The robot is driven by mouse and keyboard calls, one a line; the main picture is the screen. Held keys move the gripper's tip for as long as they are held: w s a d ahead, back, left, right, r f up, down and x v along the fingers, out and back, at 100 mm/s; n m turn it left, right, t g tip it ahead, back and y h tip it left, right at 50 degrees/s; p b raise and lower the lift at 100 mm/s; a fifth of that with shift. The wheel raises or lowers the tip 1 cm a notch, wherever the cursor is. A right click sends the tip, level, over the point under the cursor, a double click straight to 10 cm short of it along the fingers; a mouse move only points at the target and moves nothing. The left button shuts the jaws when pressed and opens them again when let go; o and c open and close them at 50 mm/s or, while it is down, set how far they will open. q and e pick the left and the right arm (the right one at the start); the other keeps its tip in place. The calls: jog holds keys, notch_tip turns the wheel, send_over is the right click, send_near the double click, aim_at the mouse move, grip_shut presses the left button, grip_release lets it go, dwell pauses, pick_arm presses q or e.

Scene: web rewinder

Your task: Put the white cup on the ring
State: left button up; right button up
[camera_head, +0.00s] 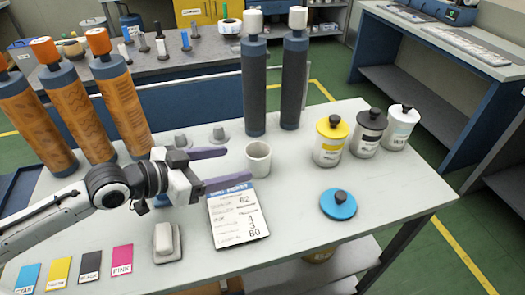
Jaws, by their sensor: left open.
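The white cup (257,160) stands upright on the light worktable, near its middle. My left gripper (239,165) comes in from the left with its two purple fingers apart and nothing between them that I can make out. The fingertips point at the cup from its left side. The nearer fingertip is close to the cup's base; I cannot tell whether it touches. I cannot clearly make out a ring on the table. My right gripper is not in view.
A printed sheet (238,213) lies in front of the cup. A blue lid (338,204) lies right of it. Yellow (330,142), dark (368,135) and white (401,130) cans stand at the right. Dark rolls (254,90) and orange rolls (73,115) stand behind. The front right of the table is clear.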

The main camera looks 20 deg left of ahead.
aim_at(247, 160)
pick_arm(q)
jog(key=x, duration=0.3)
jog(key=shift+d, duration=0.25)
jog(key=x, duration=0.4)
jog(key=shift+w+d+r+p, duration=0.1)
jog(key=shift+d+r+p, duration=0.25)
jog(key=shift+r, duration=0.05)
jog(key=shift+w+d+f, duration=0.2)
jog(key=shift+w+f, duration=0.05)
jog(key=shift+w, duration=0.1)
jog(key=c, duration=1.1)
jog(key=shift+c, duration=0.2)
